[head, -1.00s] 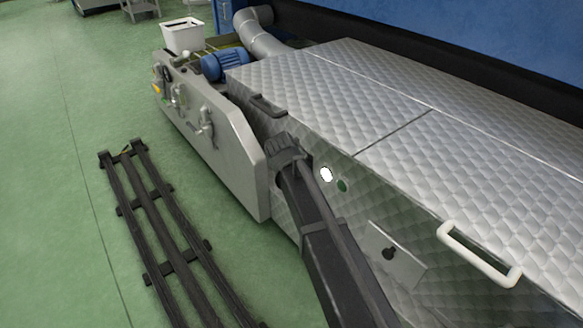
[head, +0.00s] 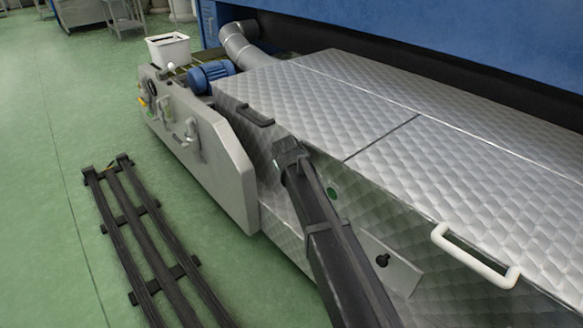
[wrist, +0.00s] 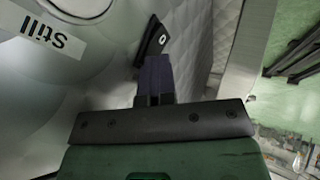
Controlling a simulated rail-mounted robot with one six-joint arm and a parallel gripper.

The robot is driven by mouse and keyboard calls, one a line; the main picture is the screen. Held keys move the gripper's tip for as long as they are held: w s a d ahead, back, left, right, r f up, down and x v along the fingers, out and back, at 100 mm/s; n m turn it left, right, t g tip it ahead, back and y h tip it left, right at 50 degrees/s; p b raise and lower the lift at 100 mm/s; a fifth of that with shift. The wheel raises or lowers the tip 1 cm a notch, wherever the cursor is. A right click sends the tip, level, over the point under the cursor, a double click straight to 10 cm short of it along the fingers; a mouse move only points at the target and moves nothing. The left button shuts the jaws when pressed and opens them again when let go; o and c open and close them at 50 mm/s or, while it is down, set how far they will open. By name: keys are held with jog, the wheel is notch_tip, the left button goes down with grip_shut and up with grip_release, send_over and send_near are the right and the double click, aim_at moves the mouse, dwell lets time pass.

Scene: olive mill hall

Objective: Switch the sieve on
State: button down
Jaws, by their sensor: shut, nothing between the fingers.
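My gripper (wrist: 154,82) is shut and empty in the wrist view. In the head view my arm ends against the near side of a quilted metal machine (head: 290,100), and the fingertips are hidden. No part is marked as the sieve.
A grey-sided unit (head: 215,160) with a blue motor (head: 210,75) and a white bin (head: 168,49) adjoins the machine. A black handle (head: 257,117) and a white handle (head: 475,255) stick out from the covers. Dark floor rails (head: 150,245) lie left on open green floor.

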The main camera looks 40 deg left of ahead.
jog(key=shift+r, duration=0.15)
jog(key=shift+r+p, duration=0.7)
jog(key=shift+p, duration=0.15)
jog(key=a+p+v, duration=0.1)
jog(key=p+v, duration=0.8)
jog(key=v, duration=0.3)
jog(key=shift+s, duration=0.45)
jog(key=shift+f, duration=0.1)
